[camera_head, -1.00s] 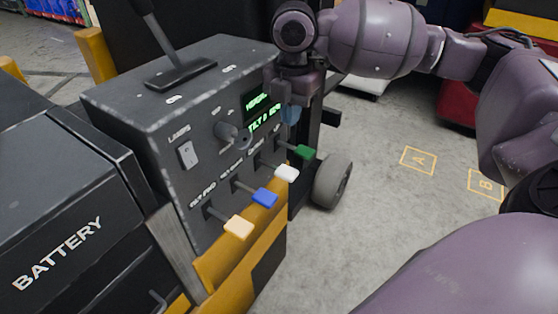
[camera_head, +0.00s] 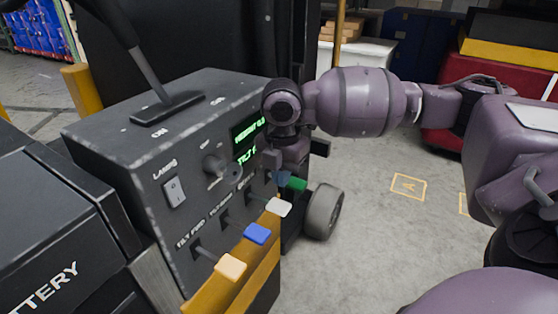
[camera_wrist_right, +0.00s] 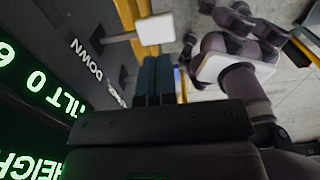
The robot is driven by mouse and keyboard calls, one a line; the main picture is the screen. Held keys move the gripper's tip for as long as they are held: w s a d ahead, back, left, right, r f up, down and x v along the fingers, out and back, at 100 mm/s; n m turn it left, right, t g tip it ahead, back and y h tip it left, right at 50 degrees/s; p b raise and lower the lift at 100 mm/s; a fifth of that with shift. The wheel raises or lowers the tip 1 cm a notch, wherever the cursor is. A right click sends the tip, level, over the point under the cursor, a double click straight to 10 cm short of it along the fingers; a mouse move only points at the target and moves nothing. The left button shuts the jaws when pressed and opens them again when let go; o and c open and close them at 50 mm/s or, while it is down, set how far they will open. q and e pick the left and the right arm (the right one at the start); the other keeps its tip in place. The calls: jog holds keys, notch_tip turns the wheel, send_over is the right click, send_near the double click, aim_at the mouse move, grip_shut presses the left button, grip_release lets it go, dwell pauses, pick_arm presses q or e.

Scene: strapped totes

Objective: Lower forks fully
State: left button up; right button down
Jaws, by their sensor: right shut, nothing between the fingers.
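The control box (camera_head: 150,160) carries a row of levers with orange (camera_head: 229,267), blue (camera_head: 257,233), white (camera_head: 279,207) and green (camera_head: 296,184) knobs. My right gripper (camera_head: 282,178) is shut and empty, low beside the green knob; whether it touches that lever I cannot tell. In the right wrist view its dark teal fingers (camera_wrist_right: 153,80) are together, with the white knob (camera_wrist_right: 155,30) just beyond them. A "DOWN" label (camera_wrist_right: 86,60) shows on the panel there. The green display (camera_head: 247,140) is partly hidden by my right wrist. The forks are not visible. My left gripper is not in view.
A light switch (camera_head: 174,190) and a key-like knob (camera_head: 214,167) sit on the panel. The battery box (camera_head: 50,220) is at the left. A wheel (camera_head: 324,211) stands behind the levers. Open floor with a yellow "A" mark (camera_head: 408,186) lies right.

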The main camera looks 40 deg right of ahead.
aim_at(281, 205)
notch_tip(281, 205, down, 5)
jog(key=shift+r+b, duration=0.2)
jog(key=shift+b, duration=0.25)
jog(key=shift+f, duration=0.8)
